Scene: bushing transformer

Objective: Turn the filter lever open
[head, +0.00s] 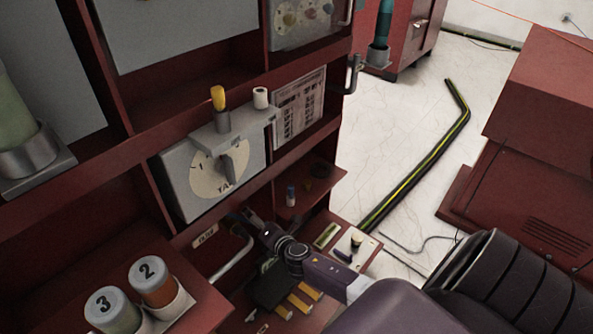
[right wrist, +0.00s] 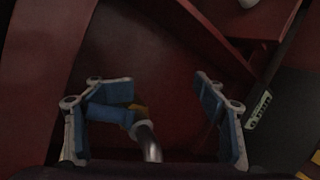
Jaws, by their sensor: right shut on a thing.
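The filter lever is a bent silver rod (head: 232,262) below a small label plate (head: 205,236) in the red cabinet. My right gripper (head: 245,218) reaches in from the lower right to the rod's upper end. In the right wrist view, the rod (right wrist: 150,143) rises between the blue-padded fingers of my right gripper (right wrist: 168,105). It lies nearer the left finger, where a blue and yellowish piece shows. The jaws are shut on the lever, though the exact contact is dark and hard to see. My left gripper is not in view.
A grey dial box (head: 215,178) with a yellow-handled knob sits above the gripper. Numbered jars (head: 112,310) stand at the lower left. A small shelf (head: 325,188) juts out at right. A black and yellow strip (head: 420,150) crosses the floor, which is otherwise mostly open.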

